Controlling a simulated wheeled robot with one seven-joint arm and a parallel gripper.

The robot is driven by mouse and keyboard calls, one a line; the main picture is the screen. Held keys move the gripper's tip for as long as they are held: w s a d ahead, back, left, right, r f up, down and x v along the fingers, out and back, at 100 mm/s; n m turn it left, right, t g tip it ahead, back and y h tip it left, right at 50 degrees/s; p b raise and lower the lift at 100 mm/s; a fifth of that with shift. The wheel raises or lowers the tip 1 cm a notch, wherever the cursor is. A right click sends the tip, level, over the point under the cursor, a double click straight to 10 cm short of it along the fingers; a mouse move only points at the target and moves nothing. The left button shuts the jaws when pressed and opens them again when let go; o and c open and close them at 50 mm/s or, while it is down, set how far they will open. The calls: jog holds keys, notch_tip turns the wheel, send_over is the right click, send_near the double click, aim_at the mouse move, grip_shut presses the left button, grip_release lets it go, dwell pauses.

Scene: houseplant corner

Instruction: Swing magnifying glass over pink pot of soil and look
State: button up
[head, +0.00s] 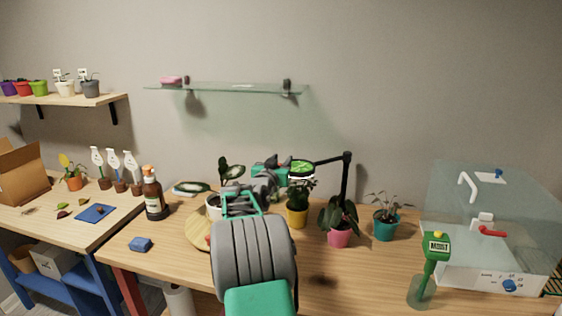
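The magnifying glass (302,168) is a round lens with a dark rim on a black jointed arm (346,180). Its lens shows bright green and sits above the plant in the yellow pot (297,216). The pink pot (340,238) stands to the right of the yellow pot, below the black arm. A dark-leaved plant hangs over its rim, and its soil is hidden. My gripper (283,172) is at the left side of the lens, close to or touching its rim. My arm hides part of the gripper, and its finger opening is not clear.
A teal pot (385,228) stands right of the pink pot. A clear box (490,220) and a green moisture meter (436,252) are farther right. A white pot (213,206) is left of my arm. A glass shelf (235,88) hangs above.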

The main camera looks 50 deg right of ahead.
grip_shut()
dwell(1.2)
